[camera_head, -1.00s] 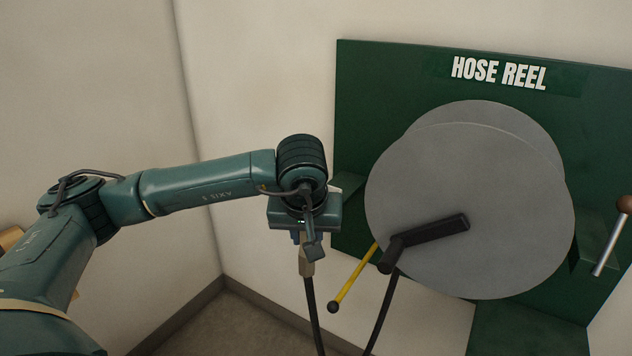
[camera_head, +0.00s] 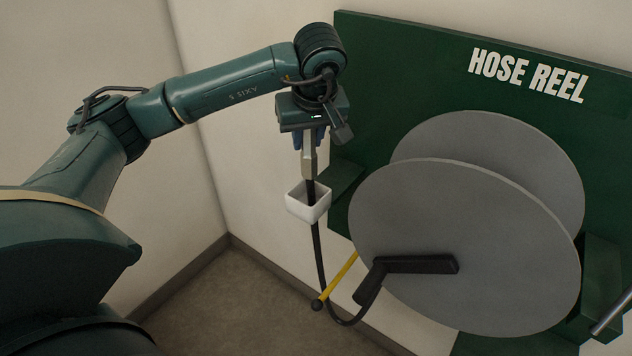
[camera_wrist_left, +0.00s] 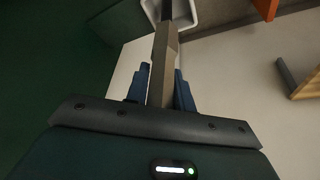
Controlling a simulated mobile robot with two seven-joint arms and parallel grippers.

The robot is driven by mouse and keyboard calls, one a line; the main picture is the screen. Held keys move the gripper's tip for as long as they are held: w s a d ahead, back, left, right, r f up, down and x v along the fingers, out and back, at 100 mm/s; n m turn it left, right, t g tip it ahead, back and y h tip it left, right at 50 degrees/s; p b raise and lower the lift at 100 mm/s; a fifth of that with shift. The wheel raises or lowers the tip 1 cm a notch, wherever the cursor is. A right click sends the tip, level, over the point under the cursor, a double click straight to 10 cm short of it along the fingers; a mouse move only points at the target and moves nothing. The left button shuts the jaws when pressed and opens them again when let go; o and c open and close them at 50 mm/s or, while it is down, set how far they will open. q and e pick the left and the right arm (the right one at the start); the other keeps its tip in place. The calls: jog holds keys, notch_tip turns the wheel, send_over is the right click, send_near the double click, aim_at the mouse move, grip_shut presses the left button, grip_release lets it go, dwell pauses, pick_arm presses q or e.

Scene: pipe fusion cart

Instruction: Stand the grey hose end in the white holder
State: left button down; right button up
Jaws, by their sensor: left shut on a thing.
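The grey hose end (camera_head: 309,160) hangs upright below my left gripper (camera_head: 311,142), which is shut on it. In the left wrist view, the grey hose end (camera_wrist_left: 163,62) sits between the blue fingers of my left gripper (camera_wrist_left: 160,85). The white holder (camera_head: 308,202) is an open-topped box beside the green panel. The hose end's lower part is above the holder, and the black hose passes at the holder and hangs on below it. The holder also shows in the left wrist view (camera_wrist_left: 186,14), at the top edge. My right gripper is out of view.
The grey hose reel (camera_head: 450,250) with a black crank handle (camera_head: 415,264) stands right of the holder on the green panel (camera_head: 400,75). A yellow lever (camera_head: 338,279) sticks out below the holder. Free floor (camera_head: 215,305) lies at lower left.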

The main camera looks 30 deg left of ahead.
aim_at(307, 173)
pick_arm(q)
jog(key=f, duration=0.4)
jog(key=shift+s, duration=0.3)
notch_tip(307, 173, down, 4)
jog(key=shift+r+p, duration=0.15)
jog(key=shift+p, duration=0.3)
jog(key=shift+f, duration=0.25)
jog(key=c, duration=1.2)
grip_release()
jog(key=shift+f, duration=0.1)
